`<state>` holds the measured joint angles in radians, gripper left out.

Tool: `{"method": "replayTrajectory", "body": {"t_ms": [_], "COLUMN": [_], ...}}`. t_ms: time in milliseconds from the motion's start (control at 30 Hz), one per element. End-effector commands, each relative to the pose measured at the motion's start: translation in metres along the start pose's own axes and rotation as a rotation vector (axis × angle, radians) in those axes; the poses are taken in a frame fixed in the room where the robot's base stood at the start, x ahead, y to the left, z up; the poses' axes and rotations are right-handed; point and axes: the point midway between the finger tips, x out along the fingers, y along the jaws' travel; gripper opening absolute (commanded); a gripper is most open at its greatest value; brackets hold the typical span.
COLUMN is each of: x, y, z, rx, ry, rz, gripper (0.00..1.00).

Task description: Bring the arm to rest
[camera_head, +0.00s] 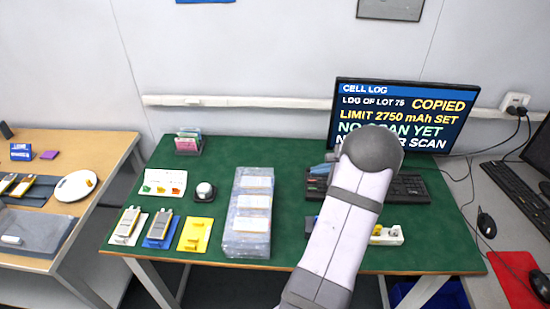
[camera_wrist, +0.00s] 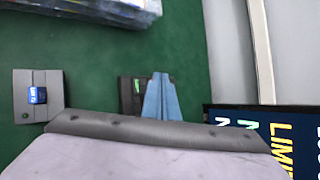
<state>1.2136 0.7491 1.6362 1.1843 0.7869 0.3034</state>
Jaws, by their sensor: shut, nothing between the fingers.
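My gripper (camera_wrist: 160,84) shows in the wrist view as two pale blue fingers closed together, with nothing held between them. In the head view its blue fingers (camera_head: 320,169) show just left of my arm's rounded end, above the green mat near the left end of the keyboard. The rest of the gripper is hidden behind my arm. A dark item with a green patch (camera_wrist: 135,86) lies behind the fingers in the wrist view.
The monitor (camera_head: 400,115) and keyboard (camera_head: 410,187) stand close to my arm. A clear tray of cells (camera_head: 233,240) lies left of it. A white block (camera_head: 392,236) is partly behind my arm. Yellow (camera_head: 196,235) and blue (camera_head: 160,230) stands are farther left.

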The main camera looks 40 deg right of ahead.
Motion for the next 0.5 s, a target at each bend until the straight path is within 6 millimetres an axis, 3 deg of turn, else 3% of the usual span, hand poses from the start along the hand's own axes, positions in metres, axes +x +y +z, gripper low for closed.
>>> {"method": "replayTrajectory", "body": {"t_ms": [167, 267, 367, 500], "x": [0.003, 0.008, 0.014, 0.018], "y": [0.004, 0.016, 0.038, 0.091], "z": [0.011, 0.034, 0.072, 0.141], "rx": [-0.029, -0.098, -0.220, -0.481], "ry": [-0.005, -0.017, -0.038, -0.085], "rz": [0.020, 0.068, 0.149, 0.306], "gripper": [0.00, 0.00, 0.00, 0.00]}}
